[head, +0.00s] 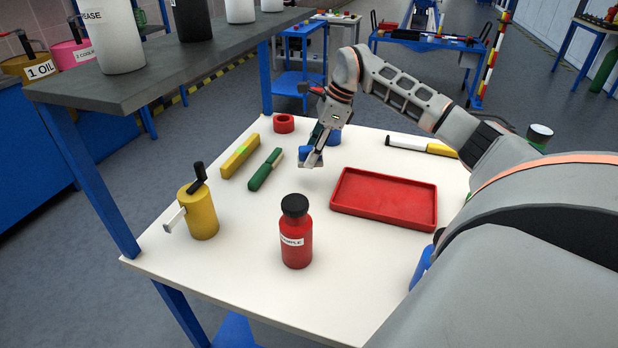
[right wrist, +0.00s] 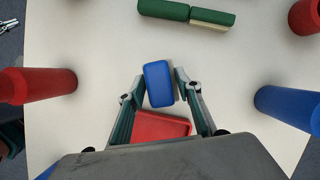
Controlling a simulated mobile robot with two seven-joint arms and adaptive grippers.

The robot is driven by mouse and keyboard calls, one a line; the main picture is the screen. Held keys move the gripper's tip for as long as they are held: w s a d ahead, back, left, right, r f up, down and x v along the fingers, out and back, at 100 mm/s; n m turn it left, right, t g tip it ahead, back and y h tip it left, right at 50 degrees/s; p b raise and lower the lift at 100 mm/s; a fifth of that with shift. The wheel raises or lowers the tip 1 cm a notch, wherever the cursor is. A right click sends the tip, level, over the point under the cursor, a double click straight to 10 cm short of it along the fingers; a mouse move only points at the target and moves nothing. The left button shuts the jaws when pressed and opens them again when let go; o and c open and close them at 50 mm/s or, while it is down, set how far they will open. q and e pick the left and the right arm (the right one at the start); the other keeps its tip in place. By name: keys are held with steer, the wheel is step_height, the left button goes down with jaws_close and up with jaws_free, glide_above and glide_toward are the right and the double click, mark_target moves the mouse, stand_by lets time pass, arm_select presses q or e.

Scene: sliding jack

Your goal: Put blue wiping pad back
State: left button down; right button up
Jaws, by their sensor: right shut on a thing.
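The blue wiping pad (head: 304,152) is a small rounded block at my right gripper (head: 312,160), left of the red tray. In the right wrist view the pad (right wrist: 158,83) lies between the two fingers of my right gripper (right wrist: 160,88), which is shut on it. The frames do not clearly show whether the pad touches the table or hangs just above it. My left gripper is not in view.
A blue cylinder (right wrist: 288,106) stands behind the gripper. A grey shelf (head: 165,65) overhangs the left.

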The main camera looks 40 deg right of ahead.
mark_target(306, 185)
steer(key=shift+f+b, duration=0.3)
steer(key=shift+f, duration=3.45)
steer(key=shift+f, duration=0.15)
steer(key=o, duration=1.1)
steer(key=shift+c, duration=0.2)
steer(key=p+v, duration=0.1)
steer(key=v, duration=1.1)
steer(key=shift+r, duration=0.25)
steer(key=shift+w+a, duration=0.1)
